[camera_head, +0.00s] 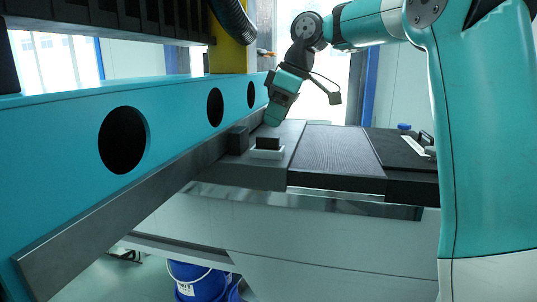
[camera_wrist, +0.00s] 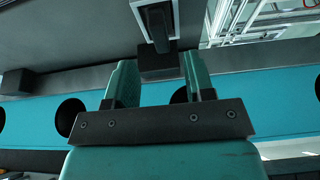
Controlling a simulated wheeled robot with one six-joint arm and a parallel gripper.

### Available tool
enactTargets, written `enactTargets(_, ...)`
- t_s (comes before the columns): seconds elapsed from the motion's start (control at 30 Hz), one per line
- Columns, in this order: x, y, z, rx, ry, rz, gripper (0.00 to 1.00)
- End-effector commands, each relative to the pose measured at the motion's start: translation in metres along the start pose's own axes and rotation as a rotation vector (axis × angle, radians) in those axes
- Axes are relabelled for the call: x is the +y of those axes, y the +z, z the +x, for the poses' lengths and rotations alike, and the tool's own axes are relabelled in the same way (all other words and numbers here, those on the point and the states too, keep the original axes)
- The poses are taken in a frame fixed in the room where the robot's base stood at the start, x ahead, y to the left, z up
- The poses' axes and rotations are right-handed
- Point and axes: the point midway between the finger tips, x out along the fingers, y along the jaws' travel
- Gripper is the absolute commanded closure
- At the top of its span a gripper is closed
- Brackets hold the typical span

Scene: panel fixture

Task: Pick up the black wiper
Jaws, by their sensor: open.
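The black wiper (camera_head: 268,142) appears to be the small dark piece resting in a white holder (camera_head: 266,154) on the grey table. In the wrist view, the wiper (camera_wrist: 158,28) lies beyond the fingertips, near the top edge, in the light-rimmed holder. My gripper (camera_head: 273,118) points down above the table, behind the wiper and close to the turquoise beam. In the wrist view my gripper (camera_wrist: 159,66) is open, its two green fingers apart with nothing held between them. The wiper is not touching the fingers.
A dark block (camera_head: 238,139) stands beside the holder, against the beam (camera_head: 170,115) with round holes. It shows between the fingertips in the wrist view (camera_wrist: 158,62). A dark panel (camera_head: 335,150) lies to the right. A blue bucket (camera_head: 197,281) stands below.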

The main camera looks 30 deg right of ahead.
Motion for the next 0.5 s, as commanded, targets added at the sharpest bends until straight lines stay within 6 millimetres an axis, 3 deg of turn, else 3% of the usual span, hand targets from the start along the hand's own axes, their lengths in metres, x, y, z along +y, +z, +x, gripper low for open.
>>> enactTargets(0.2,-0.002,0.003,0.034,0.0,-0.003,0.0,0.51)
enactTargets(0.5,-0.001,0.003,0.04,-0.001,0.0,0.0,0.51)
